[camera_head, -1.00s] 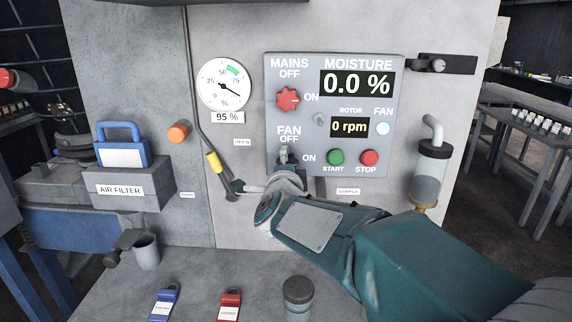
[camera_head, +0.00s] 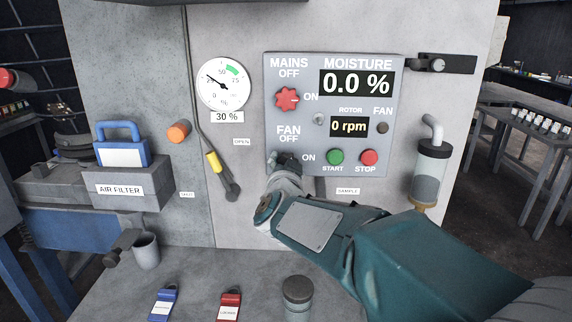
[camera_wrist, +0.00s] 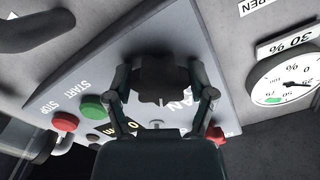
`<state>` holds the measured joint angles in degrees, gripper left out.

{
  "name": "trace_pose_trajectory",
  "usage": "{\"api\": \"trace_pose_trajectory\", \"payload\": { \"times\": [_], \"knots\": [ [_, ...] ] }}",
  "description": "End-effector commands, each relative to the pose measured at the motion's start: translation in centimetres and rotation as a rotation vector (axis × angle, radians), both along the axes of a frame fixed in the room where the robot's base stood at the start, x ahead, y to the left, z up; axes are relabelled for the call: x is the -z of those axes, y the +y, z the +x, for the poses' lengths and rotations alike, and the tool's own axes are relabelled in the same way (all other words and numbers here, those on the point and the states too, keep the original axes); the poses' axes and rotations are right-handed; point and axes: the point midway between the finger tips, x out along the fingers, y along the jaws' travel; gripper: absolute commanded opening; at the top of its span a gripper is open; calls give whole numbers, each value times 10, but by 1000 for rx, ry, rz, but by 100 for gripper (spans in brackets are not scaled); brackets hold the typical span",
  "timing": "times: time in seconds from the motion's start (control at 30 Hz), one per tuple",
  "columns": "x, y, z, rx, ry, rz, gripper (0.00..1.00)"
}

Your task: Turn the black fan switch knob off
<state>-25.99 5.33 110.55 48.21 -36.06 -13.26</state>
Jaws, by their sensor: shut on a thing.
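The black fan switch knob (camera_wrist: 160,82) sits on the grey control panel (camera_head: 392,142), under the FAN OFF label. In the wrist view it is between my two fingers, which are shut on its sides. In the head view my gripper (camera_head: 286,160) reaches up to the panel at that spot and hides most of the knob, so its pointing direction is hard to tell. The fan lamp (camera_head: 383,128) at the panel's right is dark.
The red mains knob (camera_head: 287,99) is just above my gripper. The green START button (camera_head: 335,157) and red STOP button (camera_head: 369,157) are close to its right. A yellow-gripped lever (camera_head: 213,163) is to the left.

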Motion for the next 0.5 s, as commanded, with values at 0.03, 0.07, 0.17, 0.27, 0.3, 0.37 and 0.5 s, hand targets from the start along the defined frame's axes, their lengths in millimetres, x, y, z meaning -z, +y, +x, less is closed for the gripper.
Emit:
{"api": "trace_pose_trajectory", "payload": {
  "times": [0.03, 0.07, 0.17, 0.27, 0.3, 0.37, 0.5],
  "knots": [
    [4, 1, 0, -2, 7, -46, 23],
    [3, 1, 0, -2, 7, -74, 23],
    [3, 1, 0, -3, 7, -163, 23],
    [3, 1, 0, -3, 7, -246, 23],
    [3, 1, 0, -3, 6, -276, 23],
    [3, 1, 0, -3, 6, -320, 23],
    [3, 1, 0, -3, 6, -403, 23]
  ]
}}
